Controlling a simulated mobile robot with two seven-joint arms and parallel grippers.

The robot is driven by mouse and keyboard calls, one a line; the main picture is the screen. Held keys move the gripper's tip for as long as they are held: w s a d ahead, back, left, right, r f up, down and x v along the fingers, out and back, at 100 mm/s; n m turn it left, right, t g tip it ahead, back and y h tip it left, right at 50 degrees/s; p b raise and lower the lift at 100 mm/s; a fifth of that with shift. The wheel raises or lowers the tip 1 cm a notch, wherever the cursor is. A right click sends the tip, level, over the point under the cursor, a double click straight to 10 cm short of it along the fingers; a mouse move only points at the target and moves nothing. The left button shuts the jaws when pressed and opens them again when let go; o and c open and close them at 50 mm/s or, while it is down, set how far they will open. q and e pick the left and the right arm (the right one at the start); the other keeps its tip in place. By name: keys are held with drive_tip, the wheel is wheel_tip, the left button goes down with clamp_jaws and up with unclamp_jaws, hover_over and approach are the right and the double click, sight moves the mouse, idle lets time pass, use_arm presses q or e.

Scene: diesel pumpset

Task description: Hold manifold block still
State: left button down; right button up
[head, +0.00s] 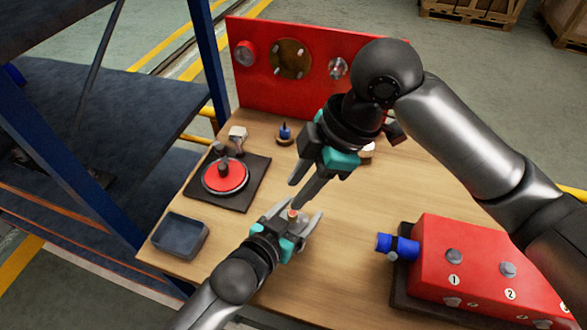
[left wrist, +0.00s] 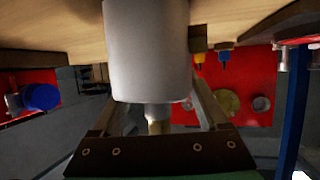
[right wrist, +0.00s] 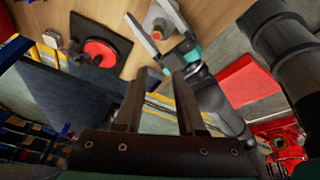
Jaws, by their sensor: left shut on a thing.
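My left gripper (head: 296,222) is shut on a grey cylindrical piece (left wrist: 146,45) with a narrow brass-coloured neck. In the head view only a small copper-coloured part of it (head: 293,213) shows between the fingers, low over the table. The piece also shows in the right wrist view (right wrist: 158,22). My right gripper (head: 306,188) is open and empty, just above and behind the left one. A red block (head: 480,262) with numbered fittings and a blue knob (head: 397,246) lies at the table's right front, apart from both grippers. I cannot tell which is the manifold block.
The wooden table (head: 335,255) is bare around the left gripper. A red disc (head: 226,177) sits on a dark mat at the left, with a grey tray (head: 180,237) in front. A red panel (head: 300,75) stands at the back. Blue shelving (head: 207,60) borders the left.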

sight(292, 213)
drive_tip(key=f+n+h, duration=0.1)
drive_tip(key=f+n, duration=0.1)
drive_tip(key=f, duration=0.1)
drive_tip(key=w+f+n+h, duration=0.1)
drive_tip(key=f+n+h, duration=0.1)
drive_tip(key=f+n, duration=0.1)
drive_tip(key=a+f+n+h, duration=0.1)
drive_tip(key=f+n, duration=0.1)
drive_tip(key=f, duration=0.2)
drive_tip(key=shift+w, duration=0.3)
idle(0.4)
clamp_jaws()
idle(0.3)
drive_tip(key=shift+a, duration=0.1)
